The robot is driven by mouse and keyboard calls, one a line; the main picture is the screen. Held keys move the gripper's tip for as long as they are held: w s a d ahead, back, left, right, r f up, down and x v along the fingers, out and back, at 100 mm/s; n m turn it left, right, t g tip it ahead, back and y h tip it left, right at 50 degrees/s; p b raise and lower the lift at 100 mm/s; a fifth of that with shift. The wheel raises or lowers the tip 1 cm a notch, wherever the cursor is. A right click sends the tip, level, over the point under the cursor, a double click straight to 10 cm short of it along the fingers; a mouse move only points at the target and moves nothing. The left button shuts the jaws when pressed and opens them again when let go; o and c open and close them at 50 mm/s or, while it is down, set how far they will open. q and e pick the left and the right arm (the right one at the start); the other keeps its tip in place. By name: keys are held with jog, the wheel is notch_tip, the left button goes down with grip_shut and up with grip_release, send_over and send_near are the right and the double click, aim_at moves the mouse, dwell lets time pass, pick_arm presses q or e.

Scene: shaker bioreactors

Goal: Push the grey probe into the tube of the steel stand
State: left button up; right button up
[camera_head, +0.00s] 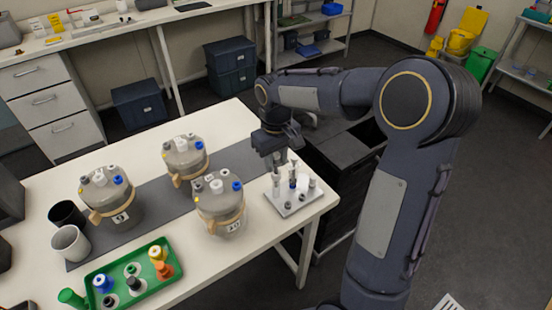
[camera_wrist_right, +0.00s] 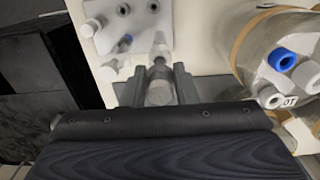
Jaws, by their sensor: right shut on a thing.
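The steel stand (camera_head: 304,203) sits at the right end of the white table, with several upright tubes and pegs on its plate; part of the plate also shows in the wrist view (camera_wrist_right: 103,42). My right gripper (camera_head: 277,158) is above the stand's left rear part, pointing down. In the wrist view its two fingers (camera_wrist_right: 159,88) are closed on the sides of the grey probe (camera_wrist_right: 160,91). A pale tube (camera_wrist_right: 160,50) of the stand shows just beyond the probe, roughly in line with it. I cannot tell how far the probe's tip is inside. My left gripper is out of view.
A green tray (camera_head: 137,289) with coloured caps and two cups (camera_head: 70,243) are at the front left. A dark bin (camera_head: 345,160) stands beyond the table's right edge.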

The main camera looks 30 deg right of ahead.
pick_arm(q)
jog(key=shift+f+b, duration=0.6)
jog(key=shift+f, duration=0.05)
pick_arm(e)
jog(key=shift+f, duration=1)
